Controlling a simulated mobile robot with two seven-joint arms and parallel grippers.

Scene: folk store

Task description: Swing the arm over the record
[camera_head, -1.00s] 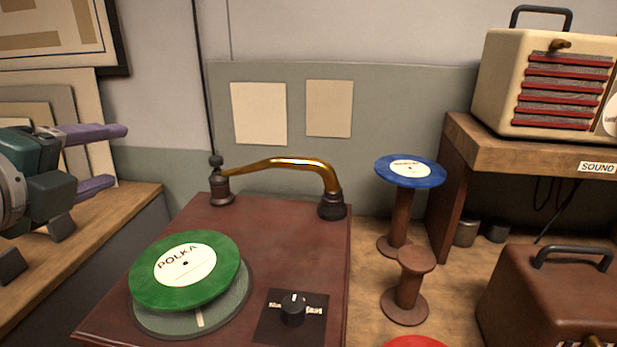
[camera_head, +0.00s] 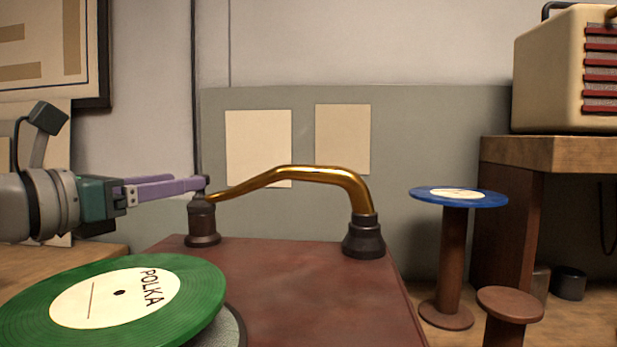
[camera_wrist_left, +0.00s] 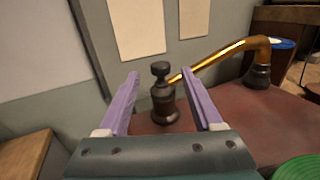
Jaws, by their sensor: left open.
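The brass tone arm (camera_head: 300,175) spans the back of the dark red turntable cabinet (camera_head: 310,285). Its left end meets a dark post (camera_head: 203,222), and its right end has a black head (camera_head: 363,238) at the cabinet's right side. A green POLKA record (camera_head: 185,290) lies on the platter at front left. My left gripper (camera_head: 203,186) is beside the post's top in the head view. In the left wrist view it is open, and the post's knob (camera_wrist_left: 161,70) shows between its purple fingers, apparently beyond their tips. My right gripper is not in view.
A blue record (camera_head: 425,192) sits on a wooden stand right of the cabinet, with a shorter stand (camera_head: 510,303) in front. A cream radio (camera_head: 555,75) rests on a shelf at right. Paper sheets hang on the wall behind.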

